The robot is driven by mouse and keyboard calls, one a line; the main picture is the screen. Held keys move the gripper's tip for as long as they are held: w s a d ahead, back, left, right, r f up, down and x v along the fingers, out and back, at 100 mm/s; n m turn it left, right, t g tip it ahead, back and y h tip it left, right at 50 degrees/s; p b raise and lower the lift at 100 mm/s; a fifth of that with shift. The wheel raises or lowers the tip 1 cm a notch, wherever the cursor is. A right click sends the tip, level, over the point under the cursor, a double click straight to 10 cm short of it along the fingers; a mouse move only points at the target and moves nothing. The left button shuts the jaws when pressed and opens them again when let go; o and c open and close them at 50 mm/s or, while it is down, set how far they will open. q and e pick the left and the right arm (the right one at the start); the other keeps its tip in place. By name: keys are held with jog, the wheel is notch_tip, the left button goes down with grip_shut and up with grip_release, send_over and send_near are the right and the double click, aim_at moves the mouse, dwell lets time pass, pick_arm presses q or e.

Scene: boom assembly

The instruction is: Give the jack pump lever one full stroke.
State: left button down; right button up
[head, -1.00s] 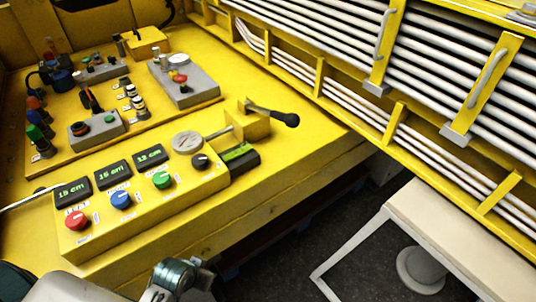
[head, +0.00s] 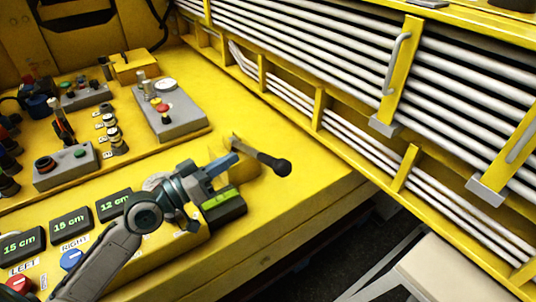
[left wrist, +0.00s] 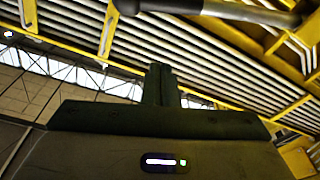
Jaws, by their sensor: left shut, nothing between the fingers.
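The jack pump lever (head: 272,161) is a rod with a black grip and a round knob, pointing right from a yellow bracket beside the control box. My left gripper (head: 234,159) is shut and empty, its blue-grey fingers close to the lever's bracket end, to the left of the black grip. It hides part of the bracket. Whether it touches the lever I cannot tell. In the left wrist view, my shut fingers (left wrist: 160,84) point up and the dark lever (left wrist: 215,9) crosses the top edge, apart from the fingertips in the picture. My right gripper is not in view.
The yellow control box has green-lit displays (head: 71,223) and coloured knobs, partly behind my left arm. A black device with a green face (head: 221,201) sits just below my gripper. Grey switch boxes (head: 168,109) stand behind. White pipes (head: 300,45) run along the right.

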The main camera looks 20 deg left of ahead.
pick_arm(q)
jog(key=shift+s+r, duration=0.1)
dwell(0.3)
jog(key=r+p, duration=0.1)
jog(key=p, duration=0.2)
send_over(256, 153)
jog(key=s+d, duration=0.2)
jog(key=s, duration=0.1)
jog(key=f, duration=0.1)
jog(key=f+b, duration=0.1)
jog(key=s+d+f+b, duration=0.1)
jog(key=shift+s+d+f, duration=0.1)
jog(key=shift+f, duration=0.15)
